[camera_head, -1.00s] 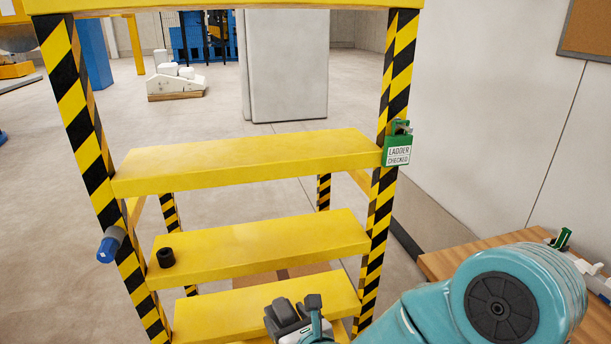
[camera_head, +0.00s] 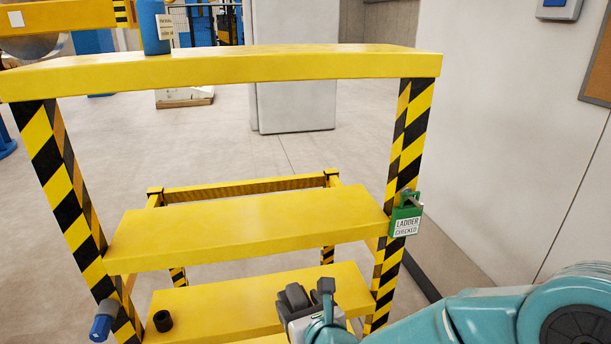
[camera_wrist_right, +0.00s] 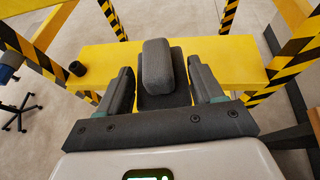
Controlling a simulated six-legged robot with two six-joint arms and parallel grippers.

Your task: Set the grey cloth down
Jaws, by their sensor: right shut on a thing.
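The grey cloth (camera_wrist_right: 157,65) is a thick, rounded dark-grey bundle between the fingers in the right wrist view. My right gripper (camera_wrist_right: 162,82) is shut on it, one finger against each side. In the head view my right gripper (camera_head: 311,294) is at the lower middle, in front of the yellow steps. There the dark cloth and fingers are hard to tell apart. In the wrist view the cloth appears over a yellow step (camera_wrist_right: 225,62); its height above it cannot be told. My left gripper is not in view.
The yellow ladder has striped posts and a top platform (camera_head: 230,68) bearing a blue bottle (camera_head: 153,28). A green "ladder checked" tag (camera_head: 405,215) hangs right. The middle step (camera_head: 245,228) is clear.

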